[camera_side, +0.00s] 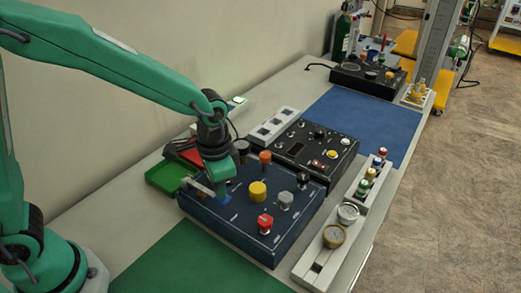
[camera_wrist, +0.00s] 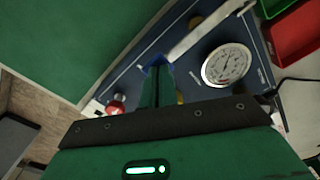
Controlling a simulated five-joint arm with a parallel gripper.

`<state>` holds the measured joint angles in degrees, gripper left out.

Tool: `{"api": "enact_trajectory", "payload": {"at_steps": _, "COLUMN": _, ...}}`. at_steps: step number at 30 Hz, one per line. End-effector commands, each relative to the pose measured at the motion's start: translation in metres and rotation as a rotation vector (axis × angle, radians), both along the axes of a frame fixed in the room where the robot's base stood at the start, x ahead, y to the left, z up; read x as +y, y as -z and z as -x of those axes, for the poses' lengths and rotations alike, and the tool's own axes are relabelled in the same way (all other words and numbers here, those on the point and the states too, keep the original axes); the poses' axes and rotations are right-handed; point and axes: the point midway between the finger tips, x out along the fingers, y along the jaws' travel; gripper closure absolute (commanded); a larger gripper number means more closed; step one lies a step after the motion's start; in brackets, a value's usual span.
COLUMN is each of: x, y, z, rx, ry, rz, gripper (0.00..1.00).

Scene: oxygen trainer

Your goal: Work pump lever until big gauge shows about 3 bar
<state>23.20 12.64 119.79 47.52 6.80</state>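The dark blue panel (camera_side: 240,232) carries the pump lever, a pale bar (camera_side: 198,187) with a blue end (camera_side: 224,201). My gripper (camera_side: 220,190) is low over the panel's left part, at that blue end. In the wrist view the pale lever (camera_wrist: 205,32) slants up and right from the blue end (camera_wrist: 155,62). My gripper's green fingers (camera_wrist: 156,80) are close together at the blue end and look closed on it. The big round white gauge (camera_wrist: 228,65) is right of the fingers; its needle is too small to read surely.
The panel also bears yellow (camera_side: 257,191), red (camera_side: 265,223), orange (camera_side: 265,157) and grey (camera_side: 285,199) knobs. A green tray (camera_side: 168,177) lies left of it. A black panel (camera_side: 318,150) stands behind, and a rail with small gauges (camera_side: 334,236) runs along the right. A green mat (camera_side: 195,268) is clear.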

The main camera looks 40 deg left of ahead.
Motion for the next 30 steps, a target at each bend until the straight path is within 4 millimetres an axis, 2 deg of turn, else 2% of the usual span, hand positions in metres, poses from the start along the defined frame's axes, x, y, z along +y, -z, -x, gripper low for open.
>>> {"api": "enact_trajectory", "payload": {"at_steps": 10, "x": 0.001, "y": 0.014, "z": 0.001, "rx": 0.007, "ry": -0.001, "rz": -0.003, "gripper": 1.0}}
{"api": "enact_trajectory", "payload": {"at_steps": 16, "x": 0.001, "y": 0.013, "z": 0.001, "rx": 0.006, "ry": 0.0, "rz": -0.002, "gripper": 1.0}}
{"api": "enact_trajectory", "payload": {"at_steps": 30, "x": 0.0, "y": -0.009, "z": 0.0, "rx": 0.002, "ry": 0.0, "rz": -0.001, "gripper": 1.0}}
